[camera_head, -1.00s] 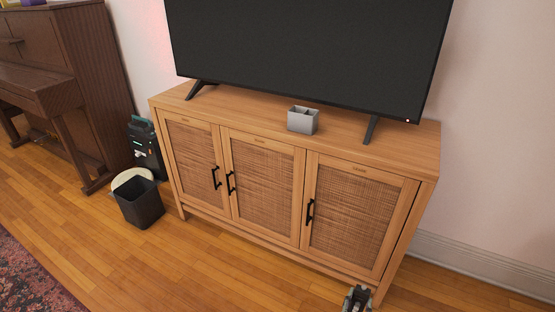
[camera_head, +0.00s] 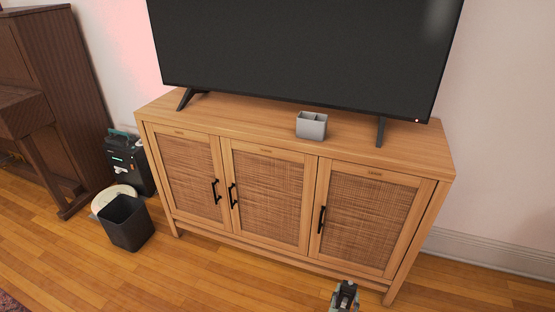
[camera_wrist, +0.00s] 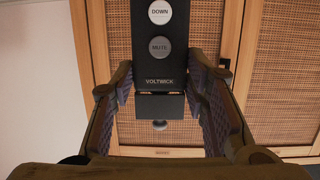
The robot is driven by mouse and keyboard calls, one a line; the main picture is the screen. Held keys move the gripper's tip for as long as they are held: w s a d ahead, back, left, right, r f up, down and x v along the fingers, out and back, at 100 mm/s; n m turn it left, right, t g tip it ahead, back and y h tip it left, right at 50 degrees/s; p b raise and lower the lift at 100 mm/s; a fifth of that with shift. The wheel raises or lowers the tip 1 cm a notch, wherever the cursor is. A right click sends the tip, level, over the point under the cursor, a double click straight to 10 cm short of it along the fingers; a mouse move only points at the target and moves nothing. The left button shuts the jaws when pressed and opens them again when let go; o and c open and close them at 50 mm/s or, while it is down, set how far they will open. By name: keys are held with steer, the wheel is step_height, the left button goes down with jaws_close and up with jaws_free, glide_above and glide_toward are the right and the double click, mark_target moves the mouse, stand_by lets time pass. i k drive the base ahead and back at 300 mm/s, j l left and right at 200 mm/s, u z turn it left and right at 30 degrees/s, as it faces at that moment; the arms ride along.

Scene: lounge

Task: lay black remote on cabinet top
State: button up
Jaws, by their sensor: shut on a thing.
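The black remote (camera_wrist: 160,62) is held between the fingers of my gripper (camera_wrist: 160,100) in the wrist view. Its face shows buttons marked DOWN and MUTE and the word VOLTWICK. My gripper is shut on it, in front of the cabinet doors. In the head view only the top of my gripper (camera_head: 345,290) shows at the bottom edge, low before the cabinet's right side; the remote is not visible there. The wooden cabinet top (camera_head: 245,112) is above and beyond my gripper.
A television (camera_head: 300,50) stands on the cabinet on two feet. A grey divided holder (camera_head: 311,127) sits near the top's middle. The front strip of the top is clear on both sides of it. A dark bin (camera_head: 127,225) and a black device (camera_head: 128,160) stand left of the cabinet.

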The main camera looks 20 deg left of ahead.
mark_target(237, 123)
steer(key=j, duration=0.5)
steer(key=j+z, duration=0.15)
steer(key=j, duration=0.3)
steer(key=k+j, duration=0.15)
steer(key=j, duration=0.35)
steer(key=j+z, duration=0.1)
steer(key=j, duration=0.35)
steer(key=k+j, duration=0.15)
steer(key=j, duration=0.3)
steer(key=j+z, duration=0.15)
steer(key=j, duration=0.35)
steer(key=k+j, duration=0.15)
steer(key=j, duration=0.3)
